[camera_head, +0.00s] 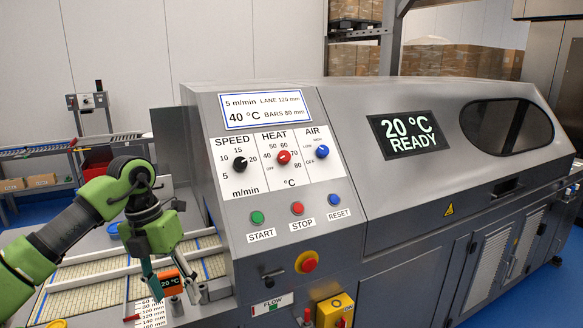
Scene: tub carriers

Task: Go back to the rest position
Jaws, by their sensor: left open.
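My left gripper (155,284) hangs at the end of the green and black arm that comes in from the left. My right gripper is not in view.
The control panel (277,185) carries SPEED, HEAT and AIR knobs and START, STOP and RESET buttons. A red emergency stop (307,262) sits below. The machine screen (408,135) reads 20 °C READY. A slatted conveyor (90,276) with white rails lies under my arm.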

